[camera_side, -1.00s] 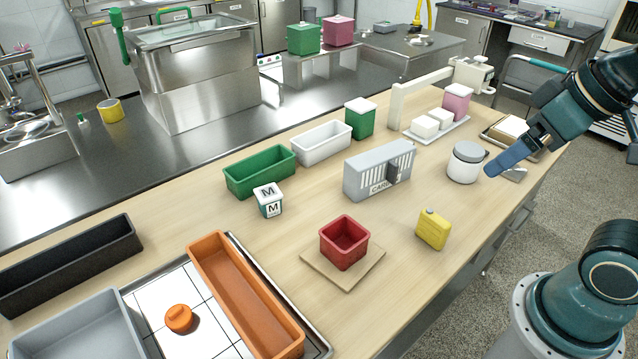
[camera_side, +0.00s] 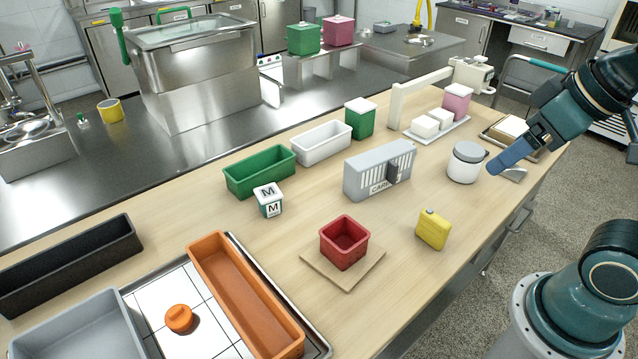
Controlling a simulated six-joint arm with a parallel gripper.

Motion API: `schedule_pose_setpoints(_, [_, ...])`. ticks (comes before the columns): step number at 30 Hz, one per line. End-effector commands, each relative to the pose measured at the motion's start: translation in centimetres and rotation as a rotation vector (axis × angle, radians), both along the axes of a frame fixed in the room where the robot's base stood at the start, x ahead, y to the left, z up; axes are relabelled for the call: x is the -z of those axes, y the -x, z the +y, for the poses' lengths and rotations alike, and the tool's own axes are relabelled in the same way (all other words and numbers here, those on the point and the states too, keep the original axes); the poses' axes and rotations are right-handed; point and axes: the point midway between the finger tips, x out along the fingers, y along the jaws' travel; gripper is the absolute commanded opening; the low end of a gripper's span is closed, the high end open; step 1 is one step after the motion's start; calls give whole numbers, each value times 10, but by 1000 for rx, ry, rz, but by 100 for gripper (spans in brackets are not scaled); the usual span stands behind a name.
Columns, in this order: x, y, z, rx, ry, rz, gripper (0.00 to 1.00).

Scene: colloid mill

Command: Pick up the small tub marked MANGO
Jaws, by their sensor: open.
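No label reading MANGO is legible in this view. A small white and green tub (camera_side: 268,201) with a large M on its top and front stands on the wooden worktop, in front of the green bin. My gripper (camera_side: 494,169) is at the right, above the worktop's right edge, just right of a white jar with a grey lid (camera_side: 465,163). The blue jaws are seen nearly edge-on, with nothing visible between them. The gripper is far from the tub marked M, and the grey CAR-lettered holder stands between them.
The grey slotted holder (camera_side: 366,176), a red box (camera_side: 344,248) on a board, a yellow canister (camera_side: 432,230), a green bin (camera_side: 238,178) and a white bin (camera_side: 320,148) stand around the middle. An orange trough (camera_side: 245,300) lies in front left. Bare wood surrounds the tub's left and front.

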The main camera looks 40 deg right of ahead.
Motion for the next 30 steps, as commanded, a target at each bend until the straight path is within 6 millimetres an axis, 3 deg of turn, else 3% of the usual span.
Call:
schedule_pose_setpoints(8, [-1, -1, 0, -2, 0, 1, 78])
schedule_pose_setpoints(14, [-7, -12, 3, -36, 8, 10, 78])
schedule_pose_setpoints(20, [-20, -42, 11, -125, 24, 30, 78])
schedule_pose_setpoints(30, [-36, -116, 29, -335, 55, 68, 78])
